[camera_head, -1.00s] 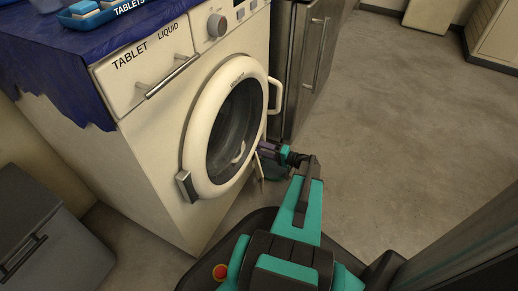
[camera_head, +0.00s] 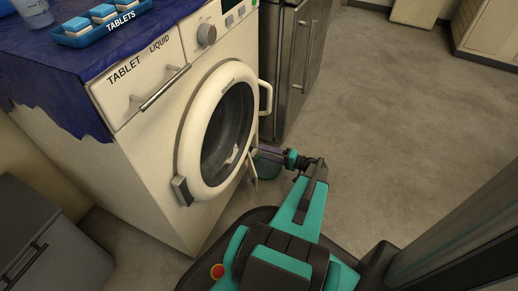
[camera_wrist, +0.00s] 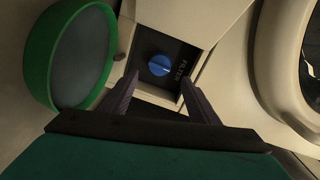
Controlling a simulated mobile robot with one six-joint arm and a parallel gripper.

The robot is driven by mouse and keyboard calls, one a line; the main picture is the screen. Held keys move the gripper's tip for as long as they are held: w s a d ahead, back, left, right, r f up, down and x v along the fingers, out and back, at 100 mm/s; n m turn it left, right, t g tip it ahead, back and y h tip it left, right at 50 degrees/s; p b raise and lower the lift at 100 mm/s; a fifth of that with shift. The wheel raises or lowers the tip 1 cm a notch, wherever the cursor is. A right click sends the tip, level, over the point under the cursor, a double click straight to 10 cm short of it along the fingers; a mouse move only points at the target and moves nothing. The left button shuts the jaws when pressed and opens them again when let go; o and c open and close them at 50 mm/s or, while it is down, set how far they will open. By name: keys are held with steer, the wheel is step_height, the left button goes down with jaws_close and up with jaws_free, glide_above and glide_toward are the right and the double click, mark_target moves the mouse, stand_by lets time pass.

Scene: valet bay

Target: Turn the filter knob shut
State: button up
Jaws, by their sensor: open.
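The filter knob (camera_wrist: 160,66) is a round blue knob with a pale line across it. It sits in a dark recess marked FILTER, low on the front of the white washing machine (camera_head: 150,185). In the wrist view my gripper (camera_wrist: 158,80) is open, its two dark fingers spread on either side of the knob's line of sight, with the knob beyond the tips. I cannot tell that either finger touches it. In the head view my gripper (camera_head: 262,151) is near the machine's lower right front, beside the open filter flap (camera_head: 253,172). The knob is hidden there.
A green-rimmed round basin (camera_wrist: 38,60) stands at the left in the wrist view, close to the left finger. The round washer door (camera_head: 181,150) is above the recess. A grey bin (camera_head: 45,245) is at the lower left. Open floor (camera_head: 410,110) lies to the right.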

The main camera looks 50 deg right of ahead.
steer(key=p+v, duration=0.2)
steer(key=v, duration=0.4)
steer(key=shift+s, duration=0.2)
stand_by(0.4)
